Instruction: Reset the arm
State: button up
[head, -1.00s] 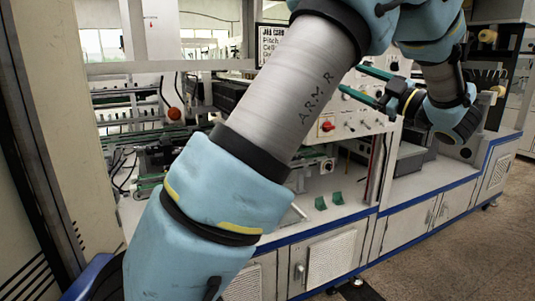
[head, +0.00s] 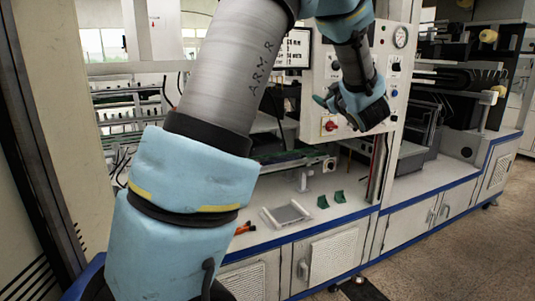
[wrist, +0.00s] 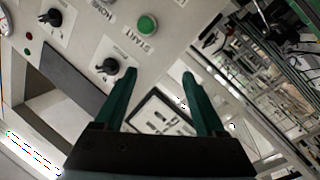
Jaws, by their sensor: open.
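My arm, with blue padded covers and a grey link, crosses the left and top of the head view. My gripper (wrist: 158,82) is open in the wrist view, its two green fingers apart with nothing between them. In the head view my gripper (head: 322,100) is in front of the control panel (head: 315,60), partly hidden by my wrist. In the wrist view the panel's green START button (wrist: 147,25) and black knobs lie beyond the fingers. I cannot tell the exact distance from the fingers to the panel.
A white tray (head: 287,215), small green pieces (head: 323,202) and an orange-handled tool (head: 244,228) lie on the bench. A red knob (head: 329,126) sits low on the panel. A cream pillar (head: 62,110) stands at left. The floor (head: 450,250) at right is clear.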

jog(key=s+a+f+m+g+h, duration=0.2)
jog(key=a+f+m+g, duration=0.15)
jog(key=a+f, duration=0.2)
jog(key=s+a+f+m+g+h, duration=0.3)
jog(key=a+f+g, duration=0.1)
jog(key=f, duration=0.3)
jog(key=s+a+f+m+g+y, duration=0.1)
jog(key=s+a+f+g, duration=0.3)
jog(key=s+a, duration=0.3)
jog(key=s+a+f+m+g+y, duration=0.1)
jog(key=s+a+f+g, duration=0.4)
jog(key=s, duration=1)
jog(key=a+f, duration=0.1)
jog(key=a, duration=0.1)
jog(key=shift+a+f+m+p, duration=0.3)
jog(key=shift+f+m+p, duration=0.05)
jog(key=shift+f+p, duration=0.05)
